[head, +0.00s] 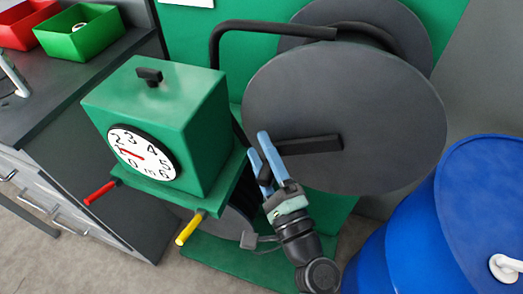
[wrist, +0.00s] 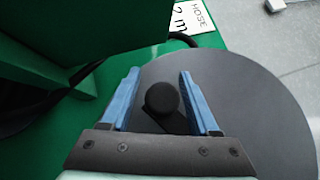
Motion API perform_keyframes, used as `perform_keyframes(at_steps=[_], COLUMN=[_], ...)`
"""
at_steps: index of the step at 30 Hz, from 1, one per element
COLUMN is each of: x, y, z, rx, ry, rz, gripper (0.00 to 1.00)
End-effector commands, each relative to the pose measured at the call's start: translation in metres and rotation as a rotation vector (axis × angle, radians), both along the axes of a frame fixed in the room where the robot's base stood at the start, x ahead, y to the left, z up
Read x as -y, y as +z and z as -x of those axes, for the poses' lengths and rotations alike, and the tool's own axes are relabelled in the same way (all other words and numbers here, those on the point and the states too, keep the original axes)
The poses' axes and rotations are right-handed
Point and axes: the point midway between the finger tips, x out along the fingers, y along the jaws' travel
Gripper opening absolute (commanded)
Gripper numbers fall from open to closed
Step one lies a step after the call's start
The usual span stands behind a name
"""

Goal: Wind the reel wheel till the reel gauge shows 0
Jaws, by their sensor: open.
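The reel wheel is a large grey disc (head: 345,105) with a dark crank bar (head: 310,144) on its face. In the wrist view a round black knob (wrist: 162,98) sits between the two blue fingers of my gripper (wrist: 160,74), on the grey disc (wrist: 235,95). The fingers are open, with a gap visible on both sides of the knob.
The green box (head: 175,95) stands left of the wheel, with a red lever (head: 100,192) and a yellow lever (head: 189,228) below. A blue drum (head: 480,200) stands close on the right. A white sign (wrist: 190,14) reads HOSE and 2 m.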

Motion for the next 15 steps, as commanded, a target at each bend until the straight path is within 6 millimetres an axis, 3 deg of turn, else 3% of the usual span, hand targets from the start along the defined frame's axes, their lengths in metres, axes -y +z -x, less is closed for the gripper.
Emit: perform_keyframes(at_steps=[4, 13, 15], x=[0.0, 0.0002, 0.0002], y=[-0.0001, -0.0001, 0.0], z=[0.0002, 0.0004, 0.0004], rx=[0.0, 0.0, 0.0], ry=[0.0, 0.0, 0.0], rz=[0.0, 0.0, 0.0], gripper=[0.58, 0.04, 0.0])
